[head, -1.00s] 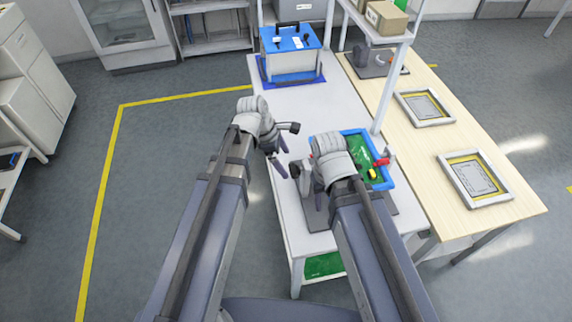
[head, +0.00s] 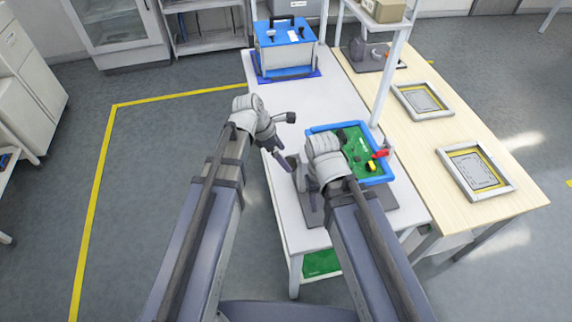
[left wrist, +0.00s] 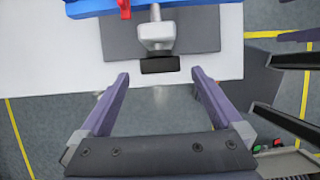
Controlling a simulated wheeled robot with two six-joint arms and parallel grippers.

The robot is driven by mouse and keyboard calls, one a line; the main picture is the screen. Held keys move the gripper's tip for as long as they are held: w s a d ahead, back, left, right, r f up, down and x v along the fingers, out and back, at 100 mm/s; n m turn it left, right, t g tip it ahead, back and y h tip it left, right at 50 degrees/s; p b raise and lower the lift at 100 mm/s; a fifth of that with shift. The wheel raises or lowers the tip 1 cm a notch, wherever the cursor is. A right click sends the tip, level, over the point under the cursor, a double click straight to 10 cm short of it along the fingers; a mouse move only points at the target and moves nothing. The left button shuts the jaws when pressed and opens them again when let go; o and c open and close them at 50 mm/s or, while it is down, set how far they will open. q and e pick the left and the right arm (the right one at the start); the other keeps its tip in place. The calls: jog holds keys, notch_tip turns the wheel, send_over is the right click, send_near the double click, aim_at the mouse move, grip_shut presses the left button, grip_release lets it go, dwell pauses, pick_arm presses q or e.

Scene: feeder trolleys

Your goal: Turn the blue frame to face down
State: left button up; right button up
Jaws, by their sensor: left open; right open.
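The blue frame (head: 378,182) holds a green board (head: 366,160) with a red handle-like part (head: 380,154); its green face shows upward. It sits on a stand over a dark grey plate (head: 402,216) at the near end of the white table. Its edge also shows at the top of the left wrist view (left wrist: 190,8). My left gripper (head: 285,172) is open and empty, left of the stand. In the left wrist view its fingers (left wrist: 158,80) point toward the stand's black knob (left wrist: 160,65), with nothing gripped. My right gripper (head: 312,182) is beside the frame's left side, its fingers mostly hidden by my wrist.
A blue box (head: 285,50) stands at the far end of the white table (head: 335,95). A wooden table (head: 440,130) on the right carries two grey frames (head: 474,172) and a grey device (head: 370,55). An upright post (head: 388,85) rises beside the blue frame. The white table's middle is clear.

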pick_arm(q)
jog(key=b+x, duration=0.1)
jog(key=x, duration=0.1)
jog(key=shift+d+f+b, duration=0.15)
jog(key=shift+f+b, duration=0.2)
jog(key=shift+f, duration=0.05)
pick_arm(e)
notch_tip(320, 180, down, 3)
jog(key=shift+r, duration=0.2)
pick_arm(q)
grip_shut()
